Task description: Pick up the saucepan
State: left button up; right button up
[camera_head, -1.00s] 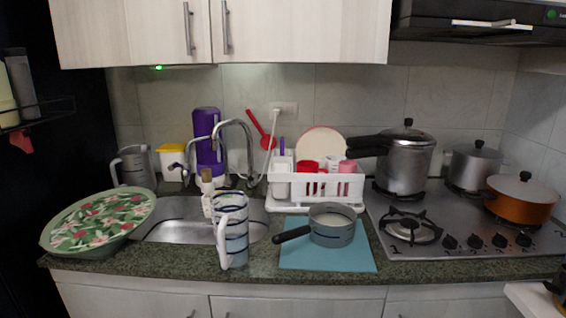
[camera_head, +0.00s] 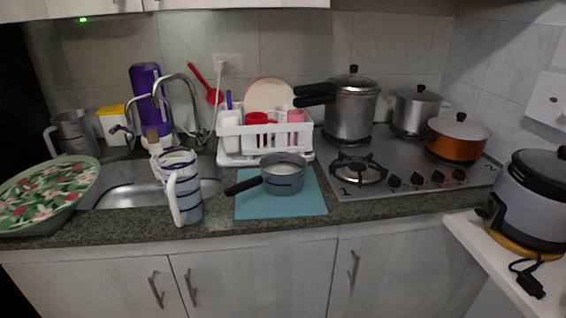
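The saucepan (camera_head: 284,178) is small and grey-blue with a dark handle. It stands upright on a teal mat (camera_head: 281,207) on the countertop, in the middle of the head view. Its handle points left and slightly toward the front. Its inside looks pale, and I cannot tell whether it holds anything. Neither of my grippers shows in this view.
A striped pitcher (camera_head: 182,190) stands left of the saucepan handle, by the sink (camera_head: 120,190). A white dish rack (camera_head: 264,145) is close behind the saucepan. The gas stove (camera_head: 400,180) is to its right. A rice cooker (camera_head: 535,200) stands on a side shelf.

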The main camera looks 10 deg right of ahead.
aim_at(266, 181)
jog(key=k, duration=0.95)
jog(key=u, duration=1.35)
jog(key=i, duration=1.05)
jog(key=z, duration=0.7)
jog(key=i, duration=0.75)
jog(key=z, duration=0.7)
